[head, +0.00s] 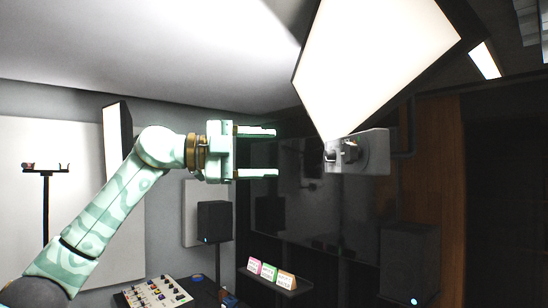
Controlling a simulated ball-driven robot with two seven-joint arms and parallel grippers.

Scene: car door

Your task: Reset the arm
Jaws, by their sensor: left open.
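My left arm (110,215) comes in from the lower left in the head view, raised and bent, with its gripper pointing right. My left gripper (277,153) is open, its two fingers apart one above the other with nothing between them. It is held in the air, left of a grey bracket (375,155) under a bright square light panel, apart from it in the picture. My right gripper is not in view.
The large lit panel (375,55) hangs at the upper right. A mixing console (155,293) and a small shelf with coloured cards (270,272) are below. Speakers (214,221) and (408,260) stand behind. A thin stand (46,215) is at the left.

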